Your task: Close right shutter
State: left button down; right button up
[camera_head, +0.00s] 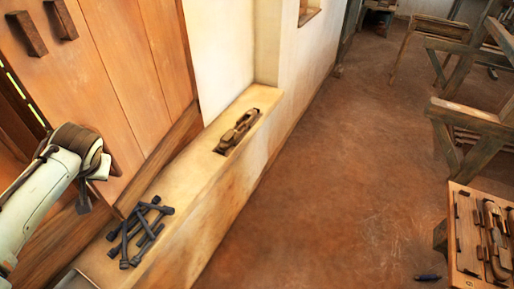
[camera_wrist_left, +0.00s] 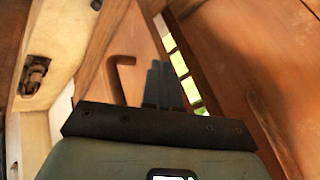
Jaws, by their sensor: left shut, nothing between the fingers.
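An orange-brown wooden shutter (camera_head: 135,70) fills the upper left of the head view, with two wooden blocks (camera_head: 60,18) on its face. A narrow bright gap shows along its left side. My left arm comes in from the left, and its wrist is in front of the shutter's lower part. In the left wrist view my left gripper (camera_wrist_left: 165,85) is shut and empty, its fingers close together near the bright gap (camera_wrist_left: 185,75). A wooden panel with a handle (camera_wrist_left: 120,72) is beyond it, and another wooden panel (camera_wrist_left: 275,70) is at the right. Contact cannot be told. My right gripper is out of view.
Several dark tools (camera_head: 140,232) lie on the sill (camera_head: 195,165) below the shutter, and a brown wooden object (camera_head: 236,131) lies farther along. A tool-covered wooden table (camera_head: 462,240) and wooden frames stand at the right. The brown floor (camera_head: 320,190) between is mostly clear.

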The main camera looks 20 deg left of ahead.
pick_arm(q)
jog(key=a, duration=0.7)
jog(key=shift+s+p, duration=0.35)
jog(key=shift+p, duration=0.1)
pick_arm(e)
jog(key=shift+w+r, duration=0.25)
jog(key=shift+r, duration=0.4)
